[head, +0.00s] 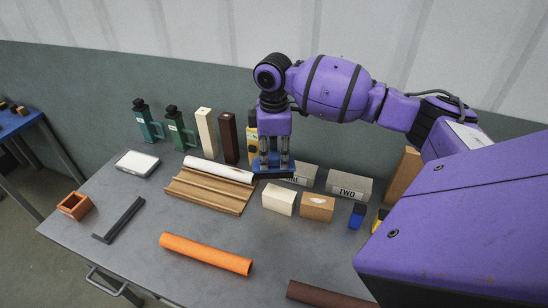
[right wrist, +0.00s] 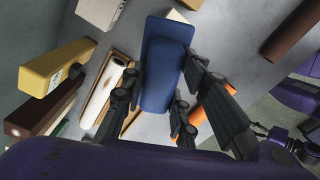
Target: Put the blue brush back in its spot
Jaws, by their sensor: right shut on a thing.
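The blue brush (head: 262,160), a blue block with a dark underside, is held in my right gripper (head: 273,150) above the back middle of the grey table. In the right wrist view the brush (right wrist: 166,65) lies between the dark fingers (right wrist: 160,90), which are shut on it. In the head view it hangs beside the right end of a white roll and partly hides a grey labelled block (head: 305,174). I cannot tell whether it touches anything below. Which place is its spot is not marked clearly. My left gripper is not in view.
A grooved wooden piece (head: 208,193) carries the white roll (head: 220,170). A "TWO" block (head: 348,187), cream block (head: 279,199), wooden block (head: 318,206) and small blue-black item (head: 357,215) stand right. Bottles and upright bars line the back. An orange tube (head: 205,254) lies in front.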

